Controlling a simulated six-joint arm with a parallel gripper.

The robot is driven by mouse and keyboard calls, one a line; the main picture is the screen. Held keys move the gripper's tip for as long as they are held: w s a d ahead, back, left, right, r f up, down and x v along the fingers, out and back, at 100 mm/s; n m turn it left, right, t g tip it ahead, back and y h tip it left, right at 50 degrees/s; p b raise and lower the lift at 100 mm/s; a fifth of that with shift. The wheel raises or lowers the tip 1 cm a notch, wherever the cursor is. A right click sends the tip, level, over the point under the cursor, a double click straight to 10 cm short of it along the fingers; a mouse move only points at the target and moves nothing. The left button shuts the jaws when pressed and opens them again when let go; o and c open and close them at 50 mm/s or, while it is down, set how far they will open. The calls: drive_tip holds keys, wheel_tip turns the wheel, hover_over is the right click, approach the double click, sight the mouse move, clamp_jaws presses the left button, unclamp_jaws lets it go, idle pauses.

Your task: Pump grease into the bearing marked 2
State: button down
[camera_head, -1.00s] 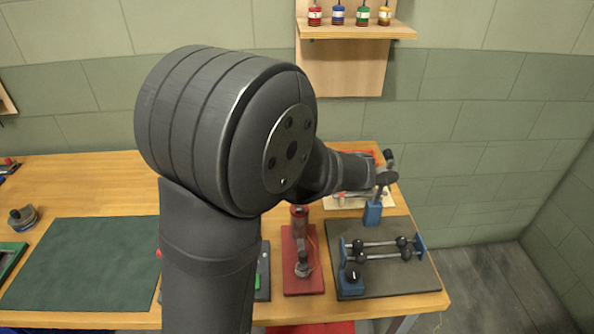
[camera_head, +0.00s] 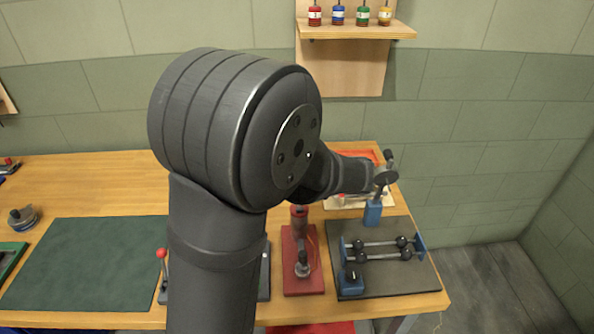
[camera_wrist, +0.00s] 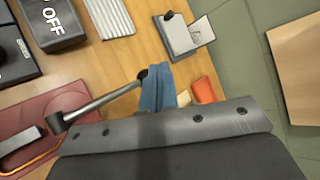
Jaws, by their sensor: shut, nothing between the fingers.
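A dark plate (camera_head: 414,283) at the right of the bench carries a blue frame (camera_head: 420,246) with two metal rods and several black bearings (camera_head: 402,243). No number is readable on them, so I cannot tell which is marked 2. A red base (camera_head: 287,284) with a red cylinder (camera_head: 299,217) and a grey fitting (camera_head: 303,268) stands left of that plate. The wrist view shows a metal rod (camera_wrist: 105,103) beside a blue part (camera_wrist: 158,92); my gripper's grey edge fills the bottom.
A green mat (camera_head: 85,265) covers the left of the bench. A red-knobbed lever (camera_head: 161,255) stands beside my arm. A shelf (camera_head: 355,32) with several coloured bottles hangs on the wall. A black box marked OFF (camera_wrist: 52,22) shows in the wrist view.

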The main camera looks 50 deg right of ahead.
drive_tip(key=shift+w+f, duration=0.1)
drive_tip(key=shift+f, duration=0.45)
idle(0.4)
drive_tip(key=shift+r, duration=0.15)
idle(0.4)
drive_tip(key=shift+s+a+r, duration=0.15)
drive_tip(key=shift+r, duration=0.7)
drive_tip(key=shift+s+a+r, duration=0.15)
drive_tip(key=shift+s+r, duration=0.05)
drive_tip(key=shift+r, duration=0.7)
drive_tip(key=shift+s+a+r, duration=0.15)
drive_tip(key=shift+r, duration=0.7)
drive_tip(key=shift+s+a+r, duration=0.15)
drive_tip(key=shift+r, duration=0.65)
drive_tip(key=shift+s+a+r, duration=0.15)
drive_tip(key=shift+r, duration=0.65)
drive_tip(key=shift+s+a+r, duration=0.15)
drive_tip(key=shift+r, duration=0.65)
drive_tip(key=r, duration=0.3)
drive_tip(key=shift+s+a+r, duration=0.35)
